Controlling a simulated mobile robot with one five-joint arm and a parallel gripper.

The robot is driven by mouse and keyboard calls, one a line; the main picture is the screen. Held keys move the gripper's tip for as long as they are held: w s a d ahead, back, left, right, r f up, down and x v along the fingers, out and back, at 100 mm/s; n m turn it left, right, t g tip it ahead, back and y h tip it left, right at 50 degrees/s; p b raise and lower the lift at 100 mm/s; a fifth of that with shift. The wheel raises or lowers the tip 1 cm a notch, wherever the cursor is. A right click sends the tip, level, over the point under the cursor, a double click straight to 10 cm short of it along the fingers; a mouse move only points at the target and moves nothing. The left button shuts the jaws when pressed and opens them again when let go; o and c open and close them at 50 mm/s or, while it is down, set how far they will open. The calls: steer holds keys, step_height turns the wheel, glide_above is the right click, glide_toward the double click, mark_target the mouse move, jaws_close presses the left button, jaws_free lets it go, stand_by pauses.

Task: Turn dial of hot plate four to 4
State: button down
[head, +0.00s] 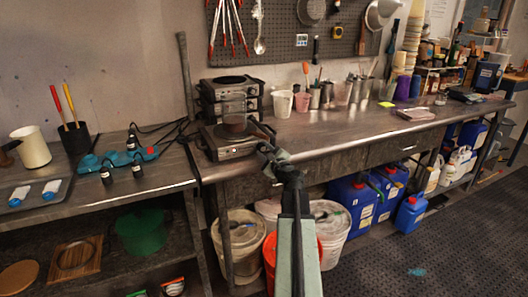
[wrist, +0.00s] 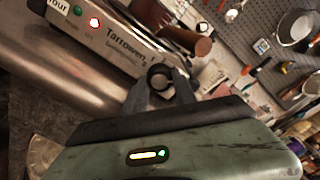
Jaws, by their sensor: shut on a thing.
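Hot plate four (head: 225,150) stands at the bench's front left edge, with a small brown pot (head: 235,124) on top. My gripper (head: 266,150) is at the right end of this front panel. In the wrist view my gripper (wrist: 160,84) is shut on a dark round dial (wrist: 160,73), one finger on each side. The dial's setting cannot be read.
A stack of similar hot plates (head: 230,100) stands just behind. Cups (head: 283,103) and tool jars line the back of the bench. The bench top (head: 330,128) to the right is mostly clear. Buckets (head: 245,240) and blue canisters (head: 352,199) stand below.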

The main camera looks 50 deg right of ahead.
steer(key=shift+m, duration=0.3)
stand_by(0.4)
steer(key=c, duration=1)
jaws_free()
steer(key=v, duration=0.7)
steer(key=shift+s+a, duration=0.15)
steer(key=shift+s, duration=0.2)
